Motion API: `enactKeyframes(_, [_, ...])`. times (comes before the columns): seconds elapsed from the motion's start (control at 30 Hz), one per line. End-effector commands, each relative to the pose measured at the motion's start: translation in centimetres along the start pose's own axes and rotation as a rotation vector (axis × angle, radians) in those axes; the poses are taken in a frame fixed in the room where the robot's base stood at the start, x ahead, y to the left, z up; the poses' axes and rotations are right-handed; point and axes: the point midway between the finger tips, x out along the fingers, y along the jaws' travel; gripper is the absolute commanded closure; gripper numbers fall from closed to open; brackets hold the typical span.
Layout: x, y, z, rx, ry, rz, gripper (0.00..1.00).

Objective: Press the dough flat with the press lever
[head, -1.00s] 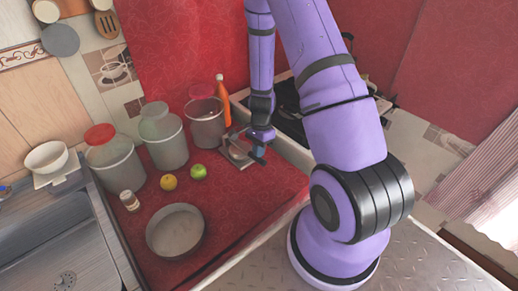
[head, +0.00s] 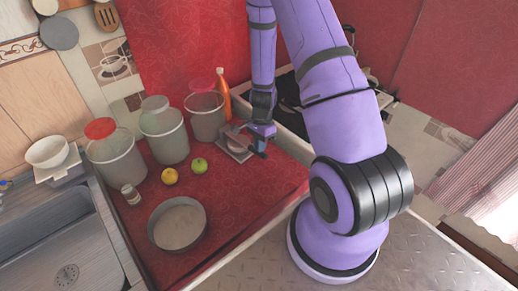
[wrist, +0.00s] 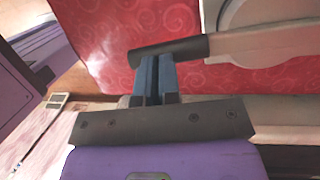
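The press (head: 233,155) stands on the red counter near its back right, partly hidden by my arm in the head view. A pale round part shows on it; I cannot tell whether this is dough or a press plate. In the wrist view the lever is a light grey bar (wrist: 285,42) with a black handle (wrist: 185,48) at its left end. My gripper (wrist: 155,62) has its blue fingers close together, with the tips at the handle. The handle runs across the tips, not between them. The gripper also shows in the head view (head: 262,148).
An orange bottle (head: 223,93) and lidded jars (head: 164,135) stand behind and left. A yellow fruit (head: 170,176), a green apple (head: 200,165), a small jar (head: 131,194) and a round pan (head: 178,225) occupy the left counter. The front right counter is clear.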

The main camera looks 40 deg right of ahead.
Motion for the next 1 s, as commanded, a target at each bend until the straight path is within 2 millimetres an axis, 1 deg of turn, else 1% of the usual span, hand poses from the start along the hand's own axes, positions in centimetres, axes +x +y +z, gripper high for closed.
enactKeyframes(0.13, [-2.5, 0.8, -0.3, 0.002, 0.000, 0.000, 1.00])
enactKeyframes(0.4, [-7.7, 0.7, -0.3, 0.000, 0.001, -0.001, 1.00])
enactKeyframes(0.6, [-10.7, 0.7, -0.3, 0.000, -0.001, 0.000, 1.00])
enactKeyframes(0.8, [-12.1, 0.8, -0.3, 0.001, -0.002, 0.003, 1.00])
enactKeyframes(1.0, [-12.2, 0.8, -0.3, 0.002, -0.002, 0.004, 1.00])
